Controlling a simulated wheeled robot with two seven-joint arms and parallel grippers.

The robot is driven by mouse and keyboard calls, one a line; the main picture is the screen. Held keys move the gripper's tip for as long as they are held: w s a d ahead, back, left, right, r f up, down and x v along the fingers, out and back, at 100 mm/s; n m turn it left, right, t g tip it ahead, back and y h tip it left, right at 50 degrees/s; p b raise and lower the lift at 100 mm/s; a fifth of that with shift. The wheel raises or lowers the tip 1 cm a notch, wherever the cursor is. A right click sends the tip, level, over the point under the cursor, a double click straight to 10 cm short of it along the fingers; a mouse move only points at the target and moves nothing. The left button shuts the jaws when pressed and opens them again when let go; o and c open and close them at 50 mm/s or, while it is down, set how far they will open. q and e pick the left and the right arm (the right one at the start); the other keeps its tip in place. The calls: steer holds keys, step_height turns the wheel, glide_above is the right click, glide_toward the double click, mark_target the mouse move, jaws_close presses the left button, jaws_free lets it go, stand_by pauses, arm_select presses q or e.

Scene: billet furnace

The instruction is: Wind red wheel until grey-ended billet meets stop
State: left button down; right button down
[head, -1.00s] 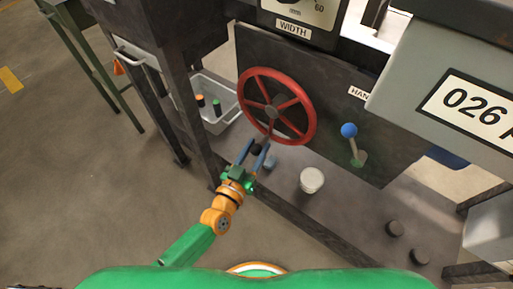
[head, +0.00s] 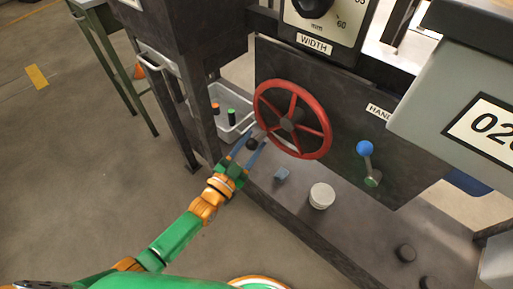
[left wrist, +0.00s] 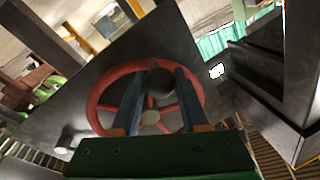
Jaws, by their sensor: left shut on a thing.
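The red wheel (head: 325,133) is mounted on a dark panel and has several spokes around a grey hub. It also shows in the left wrist view (left wrist: 103,88). My left gripper (head: 254,140) is at the wheel's lower left. Its blue fingers are shut on the wheel's dark round knob (left wrist: 160,82), which sits between the fingertips in the left wrist view. The grey-ended billet and the stop are not visible. My right gripper is not in view.
A lever with a blue ball (head: 364,148) stands right of the wheel. A dial marked WIDTH (head: 313,44) is above. A grey bin (head: 233,132) stands left.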

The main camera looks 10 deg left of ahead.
arm_select(q)
steer(key=shift+w+a+r+m, duration=0.2)
steer(key=shift+a+r+m, duration=0.05)
steer(key=shift+r+m, duration=0.15)
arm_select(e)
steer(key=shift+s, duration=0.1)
arm_select(q)
steer(key=shift+r, duration=0.1)
steer(key=shift+c, duration=2.2)
jaws_free()
steer(key=shift+a, duration=0.1)
steer(key=shift+s+a, duration=0.1)
steer(key=shift+s, duration=0.15)
steer(key=p+v, duration=0.1)
steer(key=v, duration=0.5)
steer(key=shift+s+a+f, duration=0.2)
steer(key=shift+f, duration=0.05)
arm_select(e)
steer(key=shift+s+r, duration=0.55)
